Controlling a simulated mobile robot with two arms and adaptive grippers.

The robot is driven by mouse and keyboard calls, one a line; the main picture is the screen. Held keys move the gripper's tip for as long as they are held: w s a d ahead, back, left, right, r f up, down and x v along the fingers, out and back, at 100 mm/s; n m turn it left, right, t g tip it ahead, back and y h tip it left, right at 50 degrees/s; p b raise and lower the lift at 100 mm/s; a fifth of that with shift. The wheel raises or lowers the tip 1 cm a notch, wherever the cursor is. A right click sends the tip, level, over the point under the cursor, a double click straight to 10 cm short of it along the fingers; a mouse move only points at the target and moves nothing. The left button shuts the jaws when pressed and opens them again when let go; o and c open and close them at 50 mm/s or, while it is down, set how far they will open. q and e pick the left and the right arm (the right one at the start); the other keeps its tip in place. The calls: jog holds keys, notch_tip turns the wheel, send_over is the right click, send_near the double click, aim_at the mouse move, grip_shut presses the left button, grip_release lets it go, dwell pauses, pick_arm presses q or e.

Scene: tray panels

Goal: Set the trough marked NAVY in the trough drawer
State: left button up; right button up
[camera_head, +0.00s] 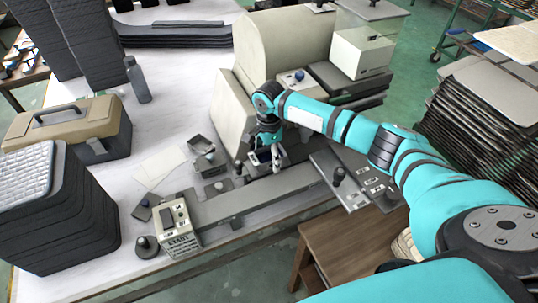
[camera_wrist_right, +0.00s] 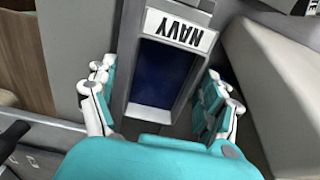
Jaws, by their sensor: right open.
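The trough marked NAVY (camera_wrist_right: 125,68) is a grey, open-topped box with a dark blue inside and a white label. It shows large in the right wrist view, its label upside down there. My right gripper (camera_wrist_right: 159,72) is open, with one finger on each side of the trough and visible gaps to its walls. In the head view my right gripper (camera_head: 264,160) is low over the grey machine bed and partly hides the blue-filled trough. I cannot tell which part is the trough drawer. My left gripper is not in view.
A cream machine housing (camera_head: 285,45) stands right behind the gripper. A grey labelled panel (camera_head: 350,180) lies to the right. Small grey bins (camera_head: 203,148) and a switch box (camera_head: 177,225) are to the left. A toolbox (camera_head: 68,125) and stacked pads (camera_head: 60,215) stand farther left.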

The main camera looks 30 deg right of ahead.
notch_tip(320, 180, up, 12)
jog(key=b, duration=0.1)
jog(key=shift+f, duration=0.1)
dwell(0.6)
